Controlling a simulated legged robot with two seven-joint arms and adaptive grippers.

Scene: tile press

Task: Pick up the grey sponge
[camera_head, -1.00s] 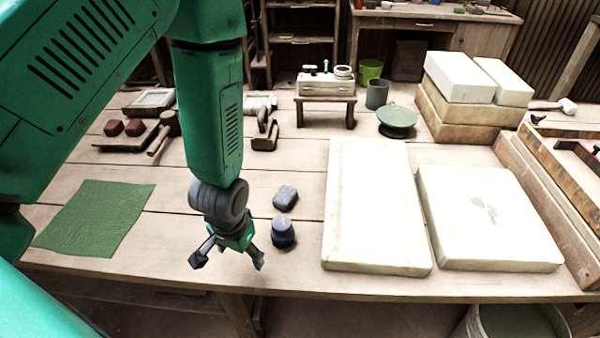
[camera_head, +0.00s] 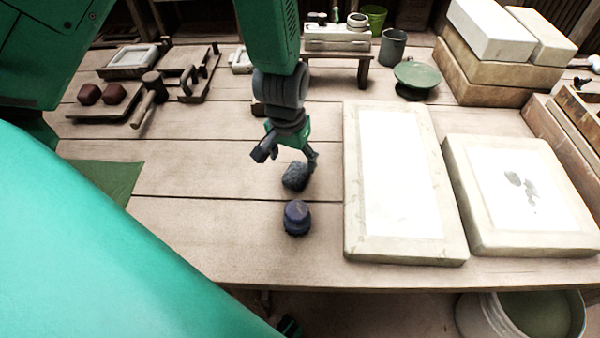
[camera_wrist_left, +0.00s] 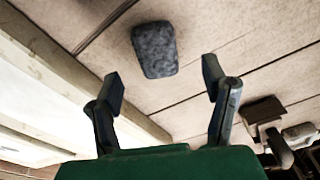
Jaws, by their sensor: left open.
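The grey sponge (camera_head: 295,177) is a small, dark, rounded block lying on the wooden table, left of the white slabs. My left gripper (camera_head: 286,158) is open just above and behind it in the head view, and one finger overlaps the sponge's edge there. In the left wrist view the sponge (camera_wrist_left: 154,49) lies beyond the two spread fingertips (camera_wrist_left: 162,82), a little to the left of the middle, with nothing between the fingers. Contact does not show. My right gripper is not seen clearly; a small dark part at the bottom edge of the head view is unclear.
A dark blue round jar (camera_head: 297,218) stands just in front of the sponge. A thick pale slab (camera_head: 354,200) lies close on the right, with a second one (camera_head: 456,200) beyond. A green cloth (camera_head: 110,180) and a mallet (camera_head: 150,95) are to the left.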

